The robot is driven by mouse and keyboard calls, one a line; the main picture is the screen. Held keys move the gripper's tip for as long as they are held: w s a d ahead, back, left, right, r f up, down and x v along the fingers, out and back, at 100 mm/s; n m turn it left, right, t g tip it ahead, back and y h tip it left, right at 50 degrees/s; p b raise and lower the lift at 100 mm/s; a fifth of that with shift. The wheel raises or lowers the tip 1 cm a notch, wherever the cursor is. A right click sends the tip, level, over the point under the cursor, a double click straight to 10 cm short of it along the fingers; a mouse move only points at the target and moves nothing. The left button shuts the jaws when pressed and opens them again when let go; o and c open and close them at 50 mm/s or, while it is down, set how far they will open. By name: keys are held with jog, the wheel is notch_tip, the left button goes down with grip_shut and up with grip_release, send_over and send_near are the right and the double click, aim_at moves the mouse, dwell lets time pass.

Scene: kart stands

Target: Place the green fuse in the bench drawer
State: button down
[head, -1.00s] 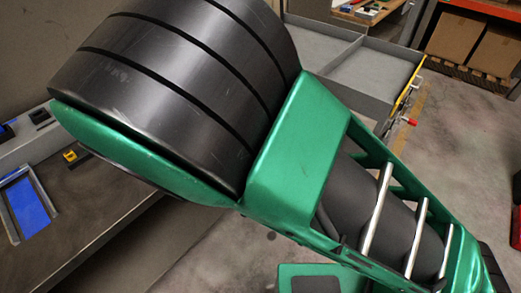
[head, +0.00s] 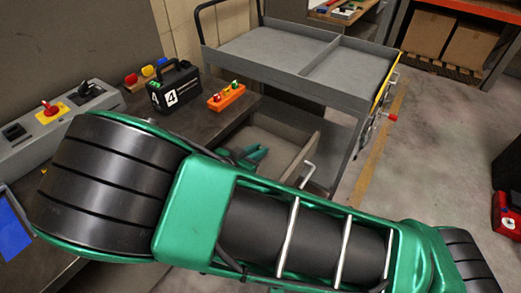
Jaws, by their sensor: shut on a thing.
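The bench drawer (head: 296,156) is pulled open under the bench's right end, with its handle on the front panel. A green and dark object (head: 243,157) shows inside its opening, partly hidden by my arm; I cannot tell what it is. An orange block (head: 226,97) on the bench holds small green and red pieces; a green piece (head: 235,85) stands at its back, and I cannot tell if it is a fuse. My large green and black arm fills the foreground.
A grey control panel with a red switch (head: 49,109) is at the left. A grey cart (head: 290,50) stands behind the drawer.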

jog(key=c, duration=1.6)
grip_release()
jog(key=shift+c, duration=0.2)
jog(key=v, duration=1.2)
